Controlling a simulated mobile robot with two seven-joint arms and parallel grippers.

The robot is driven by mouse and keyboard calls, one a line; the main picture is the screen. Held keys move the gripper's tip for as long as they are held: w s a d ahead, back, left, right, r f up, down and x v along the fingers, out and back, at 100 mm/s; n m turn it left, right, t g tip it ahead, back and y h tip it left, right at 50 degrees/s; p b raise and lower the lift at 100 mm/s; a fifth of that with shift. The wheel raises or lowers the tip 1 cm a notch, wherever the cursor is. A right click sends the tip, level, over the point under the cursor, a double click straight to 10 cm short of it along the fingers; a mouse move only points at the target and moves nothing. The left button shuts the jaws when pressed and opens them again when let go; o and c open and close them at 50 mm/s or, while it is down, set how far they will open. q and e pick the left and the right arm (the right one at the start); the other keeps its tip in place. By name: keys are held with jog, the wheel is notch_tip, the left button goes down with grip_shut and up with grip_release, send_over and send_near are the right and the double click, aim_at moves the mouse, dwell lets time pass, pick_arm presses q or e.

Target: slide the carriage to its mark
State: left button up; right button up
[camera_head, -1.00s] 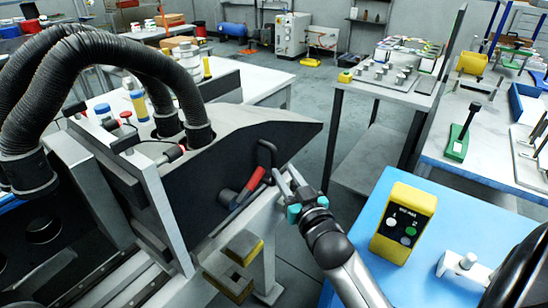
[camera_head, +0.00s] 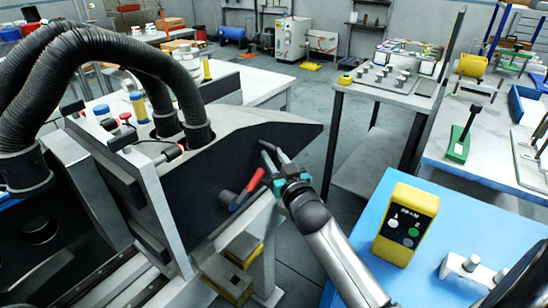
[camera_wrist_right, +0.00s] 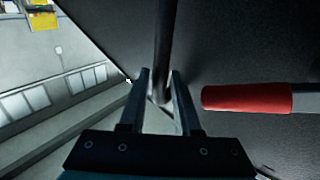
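The carriage (camera_head: 225,160) appears to be the dark wedge-sided body on rails at the left, with thick black hoses on top. A red-gripped lever (camera_head: 252,183) sticks out of its side, and it also shows in the right wrist view (camera_wrist_right: 245,98). My right gripper (camera_head: 268,151) is at the carriage's side, just above the lever. In the right wrist view its two fingers (camera_wrist_right: 161,85) are apart, with a black bar handle (camera_wrist_right: 165,40) between or just beyond them. I cannot tell whether they touch it. My left gripper is out of view. I cannot make out the mark.
A grey bench (camera_head: 390,97) with small parts stands behind. Open floor (camera_head: 325,85) lies between the carriage and this bench.

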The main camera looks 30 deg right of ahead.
grip_shut()
dwell(1.2)
